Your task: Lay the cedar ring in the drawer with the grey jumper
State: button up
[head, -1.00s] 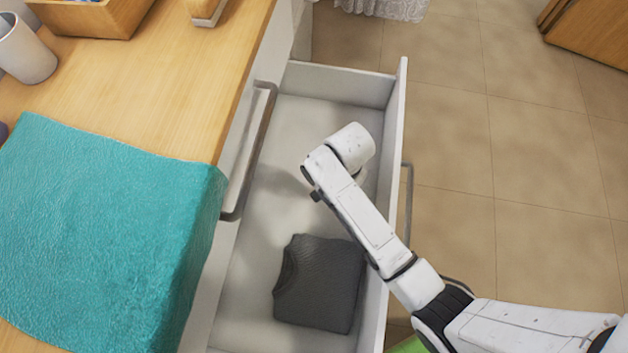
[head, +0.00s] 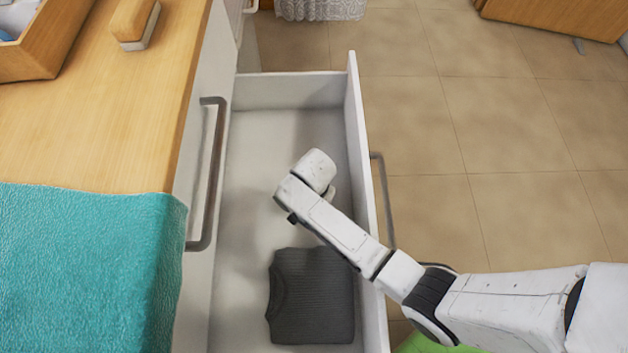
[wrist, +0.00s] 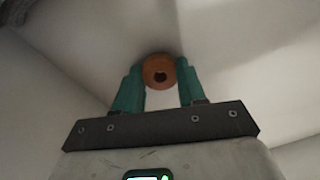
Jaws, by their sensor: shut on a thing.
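The cedar ring (wrist: 159,72) is orange-brown with a dark hole, held between the two teal fingers of my gripper (wrist: 160,85) in the wrist view. My gripper is shut on it. In the head view my arm reaches into the open white drawer (head: 290,92), and my gripper and the ring are hidden beneath the wrist. The dark grey jumper (head: 312,300) lies folded on the drawer floor, in the part nearer me. My wrist is beyond it, over bare drawer floor. I cannot tell whether the ring touches the floor.
The drawer's front wall (head: 366,200) stands under my forearm. A wooden top with a teal towel (head: 80,265), a brush (head: 136,25) and a wooden box (head: 50,45) is on the left. The drawer's far part is bare.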

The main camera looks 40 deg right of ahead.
jog(key=shift+f, duration=0.15)
jog(key=o, duration=1)
notch_tip(320, 180, up, 12)
jog(key=p, duration=0.4)
jog(key=shift+r, duration=0.2)
